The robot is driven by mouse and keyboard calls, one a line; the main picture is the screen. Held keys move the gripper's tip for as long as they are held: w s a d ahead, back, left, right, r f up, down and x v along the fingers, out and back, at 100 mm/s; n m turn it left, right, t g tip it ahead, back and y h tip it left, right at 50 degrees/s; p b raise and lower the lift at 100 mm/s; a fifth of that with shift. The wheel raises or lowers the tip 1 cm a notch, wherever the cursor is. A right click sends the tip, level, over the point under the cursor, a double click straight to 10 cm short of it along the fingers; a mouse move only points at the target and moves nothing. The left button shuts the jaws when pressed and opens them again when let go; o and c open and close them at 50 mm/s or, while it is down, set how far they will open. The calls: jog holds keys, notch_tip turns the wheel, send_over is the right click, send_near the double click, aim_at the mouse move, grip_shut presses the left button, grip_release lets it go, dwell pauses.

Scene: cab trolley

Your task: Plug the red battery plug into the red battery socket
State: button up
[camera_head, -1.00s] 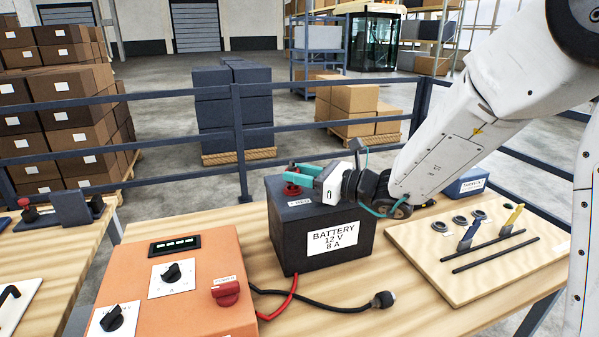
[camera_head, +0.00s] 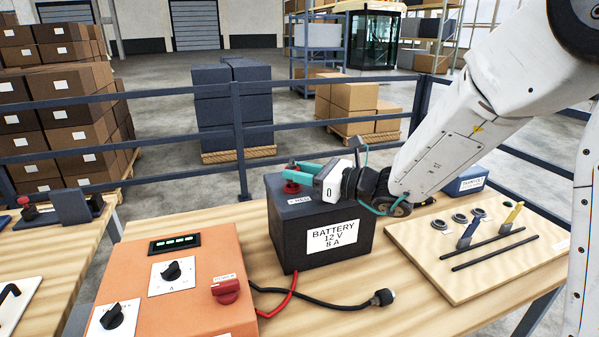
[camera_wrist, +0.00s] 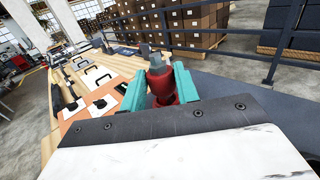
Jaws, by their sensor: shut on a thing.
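My gripper (camera_head: 291,178) has teal fingers and is shut on the red battery plug (camera_head: 291,187) at the back left of the battery's top. The plug also shows in the wrist view (camera_wrist: 160,84), squeezed between both fingers, with a grey end pointing away from the camera. The dark battery (camera_head: 325,236) stands upright on the bench, with a small white label on top, partly covered by my gripper. The red socket is not clearly visible; the fingers and plug cover that area. I cannot tell whether the plug is in a socket.
An orange box (camera_head: 190,275) with knobs stands left of the battery. A red cable (camera_head: 288,293) and a black cable with a black plug (camera_head: 382,298) lie in front. A wooden board (camera_head: 480,255) with tools lies right. A railing (camera_head: 240,130) runs behind.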

aim_at(300, 193)
jog(key=shift+s+f, duration=0.1)
jog(key=shift+f, duration=0.45)
dwell(0.6)
jog(key=shift+s+f, duration=0.15)
jog(key=shift+f, duration=0.45)
jog(key=shift+s+f, duration=0.25)
jog(key=shift+f, duration=0.15)
jog(key=shift+w+r, duration=0.1)
jog(key=shift+r, duration=0.1)
dwell(0.3)
jog(key=shift+w+r, duration=0.2)
jog(key=shift+r, duration=0.3)
jog(key=shift+w+r, duration=0.15)
jog(key=shift+r, duration=1.7)
